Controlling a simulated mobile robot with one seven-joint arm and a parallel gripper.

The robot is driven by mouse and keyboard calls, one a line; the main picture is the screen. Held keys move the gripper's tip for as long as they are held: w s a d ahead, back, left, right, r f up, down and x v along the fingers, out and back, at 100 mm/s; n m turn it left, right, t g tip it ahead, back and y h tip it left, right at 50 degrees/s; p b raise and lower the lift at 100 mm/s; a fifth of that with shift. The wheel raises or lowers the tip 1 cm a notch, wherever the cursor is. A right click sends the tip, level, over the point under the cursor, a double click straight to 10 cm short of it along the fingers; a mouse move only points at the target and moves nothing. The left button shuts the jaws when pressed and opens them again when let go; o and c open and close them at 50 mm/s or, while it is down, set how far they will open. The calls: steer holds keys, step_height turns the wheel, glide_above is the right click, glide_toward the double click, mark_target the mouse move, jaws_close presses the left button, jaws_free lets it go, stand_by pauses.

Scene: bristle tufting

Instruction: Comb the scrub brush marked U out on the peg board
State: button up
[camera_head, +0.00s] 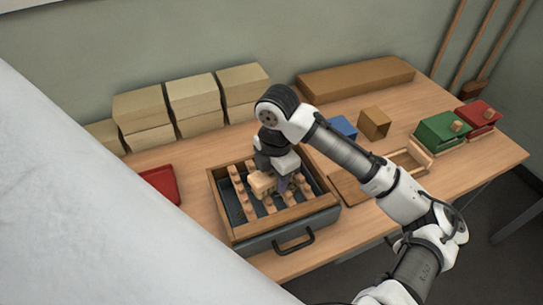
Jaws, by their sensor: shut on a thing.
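The peg board (225,198) is a wood-framed dark tray with rows of light wooden pegs, set at the front middle of the table. My gripper (277,184) points down over the middle of it and is shut on a light wooden block-like thing, which looks like the scrub brush (262,185). The brush sits low among the pegs. I cannot tell whether its bristles touch them. No U mark is readable at this size, and the gripper's fingers and arm hide part of the brush.
A red tray (160,185) lies to the left. Stacked tan blocks (193,98) and a long brown box (356,78) stand at the back. Blue (342,128), brown (374,123), green (441,130) and red (478,117) boxes stand to the right. A black handle (294,241) juts out in front.

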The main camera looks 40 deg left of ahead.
steer(key=shift+s+d+f, duration=0.2)
steer(key=shift+s+d, duration=0.35)
steer(key=shift+d, duration=0.3)
steer(key=shift+w+a+r, duration=0.15)
steer(key=shift+w+a, duration=0.15)
steer(key=shift+a, duration=0.15)
steer(key=shift+w+a+p, duration=0.9)
steer(key=shift+w+a, duration=0.95)
steer(key=shift+a, duration=1.25)
steer(key=shift+s+d, duration=0.55)
steer(key=shift+d, duration=0.35)
steer(key=shift+s+d, duration=0.5)
steer(key=shift+d, duration=0.4)
steer(key=shift+s+d, duration=0.55)
steer(key=shift+d, duration=0.35)
steer(key=shift+s+d+f, duration=0.2)
steer(key=shift+s+d, duration=0.35)
steer(key=shift+d, duration=0.2)
steer(key=shift+w+a+p, duration=0.95)
steer(key=shift+w+a, duration=1.2)
steer(key=shift+a, duration=1.35)
step_height(320, 180, up, 7)
steer(key=p, duration=0.1)
steer(key=shift+f+p, duration=0.15)
steer(key=shift+p, duration=0.25)
